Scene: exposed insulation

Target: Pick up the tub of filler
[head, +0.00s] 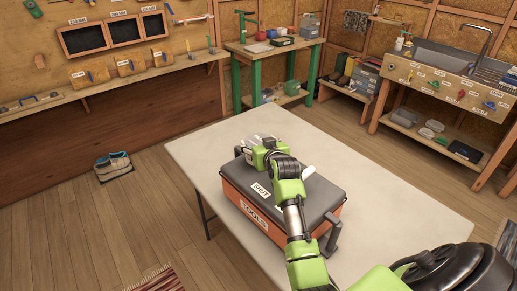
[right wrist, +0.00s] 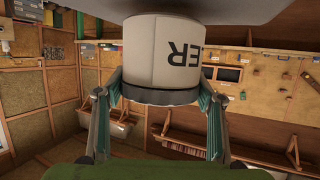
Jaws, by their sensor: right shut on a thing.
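The tub of filler (right wrist: 165,50) fills the upper middle of the right wrist view. It is a white cylinder with a dark band and large dark letters, "ER", upside down in that view. My right gripper (right wrist: 160,108) has a finger on each side of it and is shut on it. In the head view the right gripper (head: 262,150) is over the back left part of the toolbox. The tub there is mostly hidden by the gripper. I cannot tell whether the tub touches a surface below it. My left gripper is not in view.
The orange toolbox (head: 250,212) with a dark grey lid labelled "SHUT" stands on a pale table (head: 395,205). The table is bare around it. A green-legged bench (head: 270,47) and a sink unit (head: 440,70) stand behind.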

